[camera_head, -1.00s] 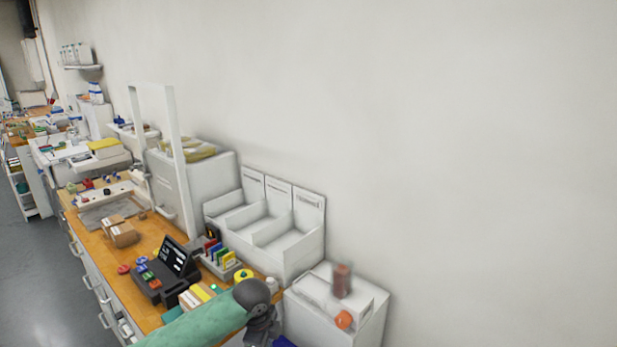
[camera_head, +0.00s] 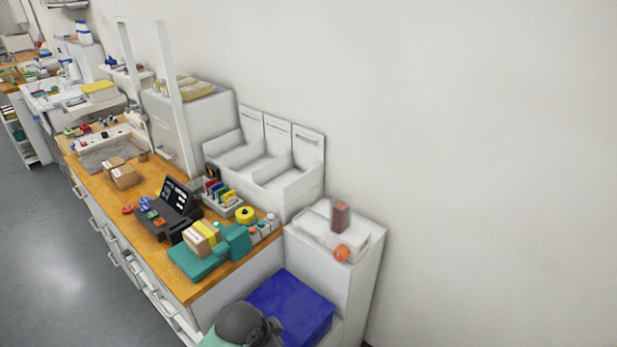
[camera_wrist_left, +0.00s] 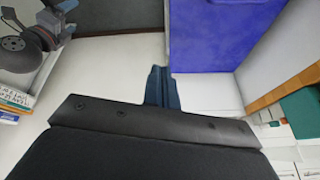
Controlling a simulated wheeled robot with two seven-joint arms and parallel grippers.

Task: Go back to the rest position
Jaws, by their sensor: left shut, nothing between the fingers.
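In the left wrist view my left gripper (camera_wrist_left: 160,86) is shut, with its dark fingers together and nothing held. A blue surface (camera_wrist_left: 222,38) is beyond it at the upper right. In the head view a rounded grey joint and green link of my own arm show at the bottom edge, in front of a blue-topped box (camera_head: 290,308). I cannot make out gripper fingertips in the head view.
The wooden counter (camera_head: 105,187) holds a black terminal (camera_head: 172,215), cartons (camera_head: 124,176), a teal item (camera_head: 200,263) and a white three-bay organizer (camera_head: 272,178). Grey floor (camera_head: 70,265) is clear at left.

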